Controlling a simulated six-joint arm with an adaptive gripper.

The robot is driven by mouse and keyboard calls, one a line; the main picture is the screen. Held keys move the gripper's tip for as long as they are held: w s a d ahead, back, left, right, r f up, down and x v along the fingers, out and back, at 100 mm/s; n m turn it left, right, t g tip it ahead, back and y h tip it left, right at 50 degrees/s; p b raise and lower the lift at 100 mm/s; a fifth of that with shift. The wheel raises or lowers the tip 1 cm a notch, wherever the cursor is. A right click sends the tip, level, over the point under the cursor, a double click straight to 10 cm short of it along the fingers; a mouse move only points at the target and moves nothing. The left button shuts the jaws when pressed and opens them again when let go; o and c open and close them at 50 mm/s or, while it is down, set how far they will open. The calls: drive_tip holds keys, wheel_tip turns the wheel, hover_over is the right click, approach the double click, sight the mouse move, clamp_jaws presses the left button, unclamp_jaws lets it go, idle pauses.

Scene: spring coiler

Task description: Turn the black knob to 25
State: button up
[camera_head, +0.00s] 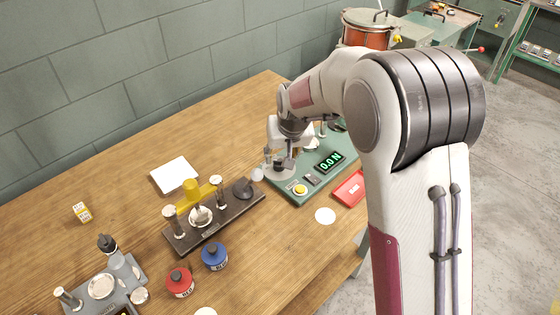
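A dark round part (242,188), possibly the black knob, sits at the right end of a dark base plate (228,219). No scale or number can be read on it. The same plate carries a yellow handle (191,188) and upright metal posts. My gripper (281,168) points down at the left edge of a green instrument base (293,195), right of the dark plate. Its fingers are small and partly merge with dark parts there, so I cannot tell whether they are open or touching anything. Another black knob-like top (106,242) stands at the lower left.
The green base has a display reading 0.0 N (330,162) and a yellow button (300,189). A red box (349,189) lies right of it. Red (179,282) and blue (214,256) pots stand in front. A white pad (174,175) lies behind. The left back of the table is mostly clear.

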sight(280, 163)
drive_tip(key=shift+x, duration=2.1)
drive_tip(key=c, duration=1.1)
